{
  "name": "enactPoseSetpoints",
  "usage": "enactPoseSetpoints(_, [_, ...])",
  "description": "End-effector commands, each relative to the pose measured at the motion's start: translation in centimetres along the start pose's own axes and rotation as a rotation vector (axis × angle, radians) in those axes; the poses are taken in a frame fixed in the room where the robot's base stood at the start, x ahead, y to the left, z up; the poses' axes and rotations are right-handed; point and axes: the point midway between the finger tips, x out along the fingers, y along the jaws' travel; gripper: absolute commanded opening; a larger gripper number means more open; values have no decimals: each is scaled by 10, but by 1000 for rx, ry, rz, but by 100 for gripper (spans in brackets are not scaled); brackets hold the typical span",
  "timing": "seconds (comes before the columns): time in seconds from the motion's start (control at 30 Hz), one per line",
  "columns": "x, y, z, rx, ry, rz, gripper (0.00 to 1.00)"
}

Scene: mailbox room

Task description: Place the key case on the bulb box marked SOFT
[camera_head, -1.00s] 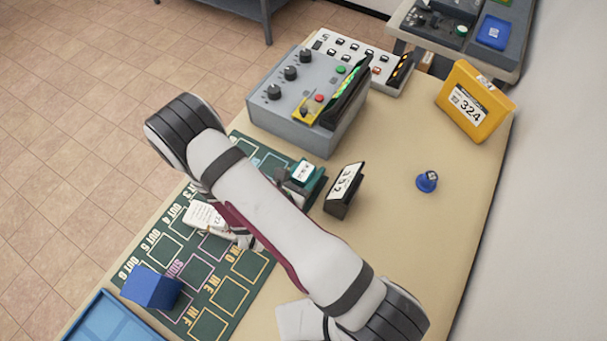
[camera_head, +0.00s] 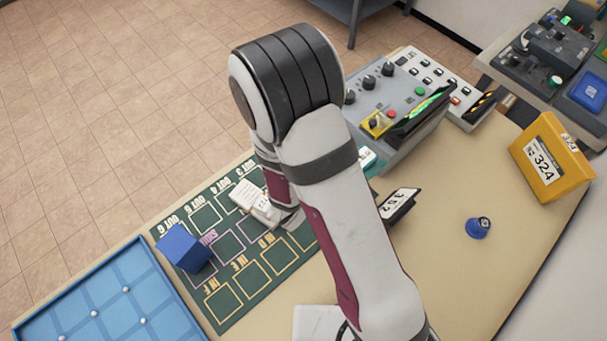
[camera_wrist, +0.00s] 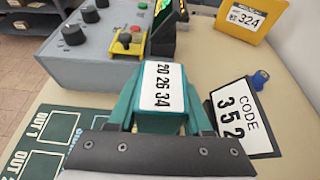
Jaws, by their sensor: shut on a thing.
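In the wrist view, my gripper (camera_wrist: 160,125) is shut on a teal case (camera_wrist: 161,124) with a white label on top reading 20 26 34. I cannot tell for sure that it is the key case. In the head view my arm hides the gripper and most of the case; a teal and white bit (camera_head: 368,158) shows beside the arm. A small white box (camera_head: 255,203) with print lies on the green mat (camera_head: 228,296), partly covered by my arm. Its print is too small to read, and I see no legible SOFT mark.
A black-framed CODE 352 sign (camera_wrist: 241,115) stands right beside the gripper. A grey control console (camera_wrist: 95,50) stands ahead. A blue block (camera_head: 183,248) sits on the mat near a blue tray (camera_head: 112,295). A yellow 324 box (camera_head: 553,158) and blue knob-shaped object (camera_head: 478,228) stand right.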

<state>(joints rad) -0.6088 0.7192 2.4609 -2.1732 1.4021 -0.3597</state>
Motion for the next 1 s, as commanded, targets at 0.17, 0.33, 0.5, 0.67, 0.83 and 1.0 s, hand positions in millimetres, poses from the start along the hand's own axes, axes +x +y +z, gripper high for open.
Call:
enactPoseSetpoints(0.17, [-31, 38, -6, -50, 1, 129, 0])
enactPoseSetpoints(0.33, [-95, 93, -21, -140, 4, 347, 0])
enactPoseSetpoints(0.5, [-193, 138, -45, -253, 6, 621, 0])
enactPoseSetpoints(0.67, [-291, 152, -68, -358, 4, 873, 0])
enactPoseSetpoints(0.83, [-356, 147, -84, -425, 1, 1033, 0])
enactPoseSetpoints(1.0, [-369, 143, -100, -452, -3, 1079, 0])
